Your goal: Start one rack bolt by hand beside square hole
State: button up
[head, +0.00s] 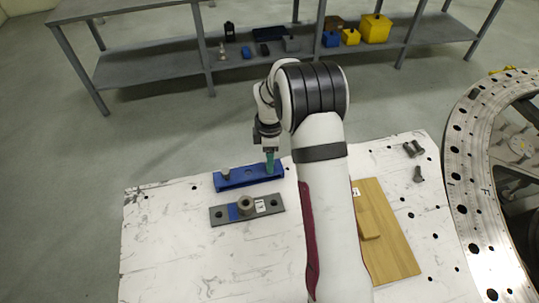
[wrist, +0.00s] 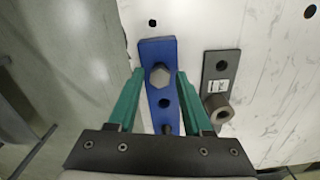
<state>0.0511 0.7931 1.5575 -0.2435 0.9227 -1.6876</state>
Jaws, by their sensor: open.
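The blue bar (head: 240,182) lies on the white table, and it also shows in the wrist view (wrist: 152,48). Dark round holes run along the bar. My gripper (head: 270,169) points down over the bar's right end in the head view. In the wrist view its green fingers (wrist: 160,75) are open, one on each side of the bar, with nothing held. I cannot make out a square hole or whether the fingers touch the bar.
A dark grey plate (head: 272,205) with a collar (head: 245,205) lies in front of the bar. Loose bolts (head: 413,149) lie at the table's right. A wooden board (head: 397,250) is partly behind my arm. A large metal ring (head: 462,170) stands at right.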

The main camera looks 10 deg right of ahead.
grip_shut()
jog(key=shift+r, duration=2.25)
jog(key=shift+s, duration=0.1)
jog(key=s+a+r, duration=0.1)
jog(key=s+r, duration=0.1)
jog(key=s, duration=0.8)
jog(key=shift+w+a+f, duration=0.1)
jog(key=shift+f, duration=1.3)
jog(key=shift+w+a+f, duration=0.1)
jog(key=shift+f, duration=1.3)
